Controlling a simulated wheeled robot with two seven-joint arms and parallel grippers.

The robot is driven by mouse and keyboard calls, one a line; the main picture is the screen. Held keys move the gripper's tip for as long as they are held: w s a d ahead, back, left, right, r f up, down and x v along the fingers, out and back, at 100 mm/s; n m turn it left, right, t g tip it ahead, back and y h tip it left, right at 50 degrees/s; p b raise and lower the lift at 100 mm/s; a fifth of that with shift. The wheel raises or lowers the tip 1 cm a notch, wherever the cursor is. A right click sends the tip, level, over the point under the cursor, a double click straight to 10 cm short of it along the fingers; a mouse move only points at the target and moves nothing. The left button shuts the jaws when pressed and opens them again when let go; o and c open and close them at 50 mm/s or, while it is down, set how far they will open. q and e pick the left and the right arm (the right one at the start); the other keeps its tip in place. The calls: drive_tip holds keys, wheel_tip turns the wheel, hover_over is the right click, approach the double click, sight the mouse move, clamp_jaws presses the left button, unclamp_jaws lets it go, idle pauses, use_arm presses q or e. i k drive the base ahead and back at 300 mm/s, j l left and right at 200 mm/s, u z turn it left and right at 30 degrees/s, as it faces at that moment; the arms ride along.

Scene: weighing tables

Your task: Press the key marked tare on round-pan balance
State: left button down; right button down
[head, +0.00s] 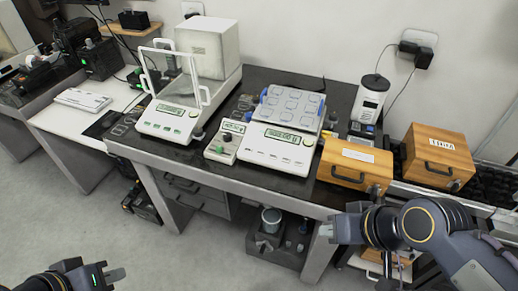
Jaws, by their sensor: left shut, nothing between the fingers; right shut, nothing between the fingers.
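A white balance with a glass draft shield (168,122) stands at the left of the dark bench. It has a lit green display and a row of small keys, and its pan is hard to make out. A second white balance (272,155) in the middle also has a green display and front keys, and a pale square tray-like top covers its pan. Which one has a round pan I cannot tell, and the key labels are too small to read. My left gripper (117,274) is shut, low at the bottom left, away from the bench. My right gripper (331,232) is shut in front of the bench's right part.
A small device with a display (225,142) stands between the balances. Two wooden boxes with handles (355,165) (437,157) and a white-and-black appliance (368,98) are at the right. Open floor lies in front.

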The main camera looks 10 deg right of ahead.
sight(271, 156)
drive_tip(key=l+u, duration=0.4)
drive_tip(key=l, duration=1.45)
drive_tip(key=k, duration=0.05)
